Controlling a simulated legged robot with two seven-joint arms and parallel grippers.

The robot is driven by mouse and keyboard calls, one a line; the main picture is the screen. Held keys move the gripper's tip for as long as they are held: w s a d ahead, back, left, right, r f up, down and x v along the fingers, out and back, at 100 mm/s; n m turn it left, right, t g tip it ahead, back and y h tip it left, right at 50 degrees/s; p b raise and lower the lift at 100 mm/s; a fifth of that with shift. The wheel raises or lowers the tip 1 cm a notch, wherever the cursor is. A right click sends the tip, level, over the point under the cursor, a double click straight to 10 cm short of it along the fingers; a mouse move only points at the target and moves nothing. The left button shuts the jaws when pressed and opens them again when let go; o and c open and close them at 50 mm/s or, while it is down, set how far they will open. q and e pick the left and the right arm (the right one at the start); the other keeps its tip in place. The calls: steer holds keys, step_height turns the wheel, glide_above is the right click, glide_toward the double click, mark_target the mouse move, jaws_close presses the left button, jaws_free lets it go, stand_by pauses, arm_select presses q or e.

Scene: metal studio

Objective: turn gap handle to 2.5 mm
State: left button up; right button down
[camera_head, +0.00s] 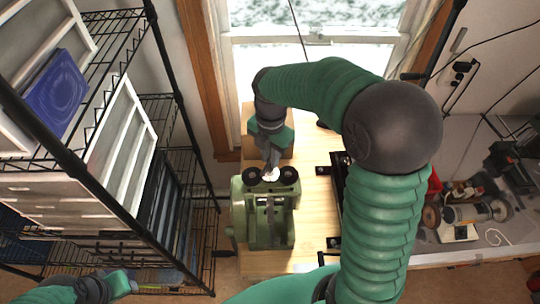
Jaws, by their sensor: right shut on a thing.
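A green machine (268,222) with two black round knobs on top stands on a light wooden bench (309,215) below the window. My right gripper (270,172) is at the top of the machine, between the two black knobs, shut on a small pale part there that I take to be the gap handle (271,177). Most of the handle is hidden by the gripper, and no scale can be read. My left arm shows at the bottom left, with its gripper end (122,284) away from the machine; its jaws are too unclear to read.
A black wire shelf rack (180,100) with white drawers and a blue bin (56,92) fills the left side. A dark rail-like frame (338,190) lies right of the machine. A grey bench with a grinder (463,213) and tools is at the right.

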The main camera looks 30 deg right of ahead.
steer(key=shift+w+d+r, duration=0.1)
steer(key=shift+w+r, duration=0.05)
steer(key=shift+w, duration=0.05)
steer(key=c, duration=1.3)
jaws_free()
steer(key=shift+c, duration=0.2)
step_height(320, 180, up, 16)
steer(key=shift+r+b, duration=0.25)
steer(key=shift+b, duration=0.95)
steer(key=shift+s+f, duration=0.1)
